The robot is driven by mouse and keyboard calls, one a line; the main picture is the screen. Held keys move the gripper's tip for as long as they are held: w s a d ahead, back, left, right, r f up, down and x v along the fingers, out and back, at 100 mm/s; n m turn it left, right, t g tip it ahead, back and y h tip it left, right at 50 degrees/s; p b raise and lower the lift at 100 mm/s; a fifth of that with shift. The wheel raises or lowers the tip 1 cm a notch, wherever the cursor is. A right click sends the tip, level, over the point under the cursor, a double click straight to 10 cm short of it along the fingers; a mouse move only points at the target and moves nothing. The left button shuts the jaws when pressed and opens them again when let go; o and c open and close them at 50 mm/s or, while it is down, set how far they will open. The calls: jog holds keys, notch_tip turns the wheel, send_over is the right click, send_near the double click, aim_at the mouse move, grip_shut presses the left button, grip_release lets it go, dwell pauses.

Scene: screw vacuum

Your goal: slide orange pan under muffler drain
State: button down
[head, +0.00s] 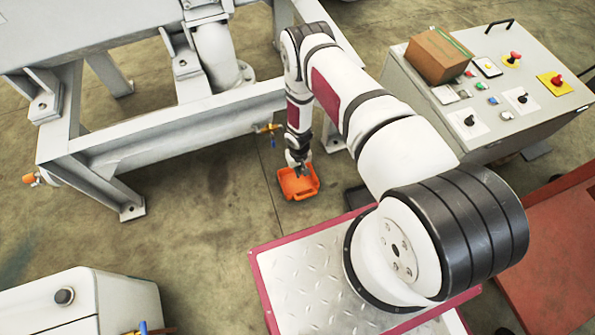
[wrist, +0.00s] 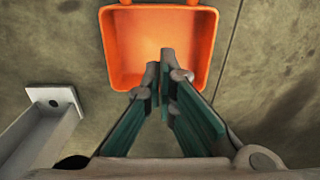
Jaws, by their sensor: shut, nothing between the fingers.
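The orange pan (head: 299,186) lies on the floor in front of the grey machine frame, near the middle of the head view. In the wrist view the orange pan (wrist: 125,50) fills the top middle, its open inside facing me. My gripper (head: 303,172) is over the pan. In the wrist view my gripper (wrist: 165,72) is shut, its fingertips close together over the pan's lower part with nothing between them. I cannot tell whether the fingertips touch the pan. A small valve with an orange end (head: 268,129) sticks out of the frame above and left of the pan. Another orange-tipped fitting (head: 33,179) is at the frame's left end.
The grey frame's foot (head: 132,211) stands left of the pan and a frame foot also shows in the wrist view (wrist: 55,98). A control console (head: 500,90) with a cardboard box (head: 437,56) stands at right. Floor left of the pan is clear.

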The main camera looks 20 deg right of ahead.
jog(key=b, duration=0.5)
send_near(295, 177)
jog(key=s+f, duration=0.1)
jog(key=f, duration=0.1)
jog(key=s+f, duration=0.1)
jog(key=f, duration=0.1)
jog(key=s+f, duration=0.2)
jog(key=w, duration=0.2)
jog(key=shift+w+r+b, duration=0.3)
jog(key=shift+w+b, duration=0.05)
jog(key=shift+w+r, duration=0.1)
jog(key=shift+w, duration=0.5)
